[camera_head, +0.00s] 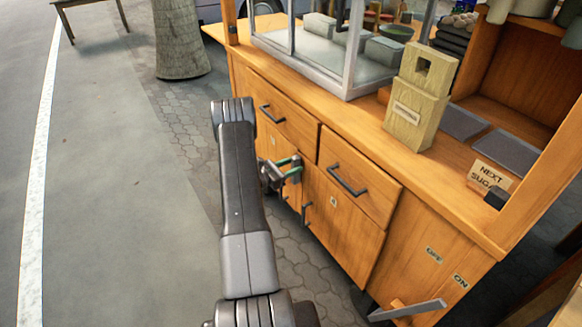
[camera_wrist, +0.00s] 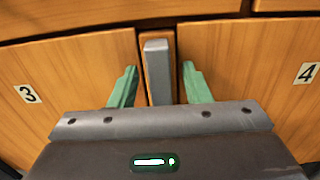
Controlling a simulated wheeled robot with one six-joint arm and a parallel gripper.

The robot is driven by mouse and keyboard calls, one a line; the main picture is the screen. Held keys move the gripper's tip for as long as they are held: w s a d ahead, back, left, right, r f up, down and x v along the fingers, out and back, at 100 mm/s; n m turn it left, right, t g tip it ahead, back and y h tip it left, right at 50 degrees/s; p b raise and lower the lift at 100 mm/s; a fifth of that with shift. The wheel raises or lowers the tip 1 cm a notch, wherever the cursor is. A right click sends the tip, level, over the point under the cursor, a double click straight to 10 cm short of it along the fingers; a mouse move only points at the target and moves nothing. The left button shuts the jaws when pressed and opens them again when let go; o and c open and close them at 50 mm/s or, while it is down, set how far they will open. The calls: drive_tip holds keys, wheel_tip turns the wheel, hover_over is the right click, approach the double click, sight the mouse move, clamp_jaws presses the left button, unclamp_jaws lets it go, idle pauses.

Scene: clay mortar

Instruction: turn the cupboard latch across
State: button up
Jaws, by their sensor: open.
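The latch (camera_wrist: 158,72) is a grey bar standing upright on the narrow wooden post between two cupboard doors in the wrist view. The door marked 3 (camera_wrist: 75,75) is on its left and the door marked 4 (camera_wrist: 240,65) on its right; both look closed. My gripper (camera_wrist: 158,85) is open, with one green finger on each side of the latch and a visible gap on both sides. In the head view, my gripper (camera_head: 291,169) is at the cupboard front (camera_head: 345,235), and the latch is hidden behind it.
Drawers with dark handles (camera_head: 347,180) sit above the doors, and a door handle (camera_head: 306,213) is close by. A grey bar (camera_head: 405,310) sticks out at the lower right. A wooden box (camera_head: 417,105) and a glass case (camera_head: 348,80) stand on the counter. Paving left of the cupboard is clear.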

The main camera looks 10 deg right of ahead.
clamp_jaws()
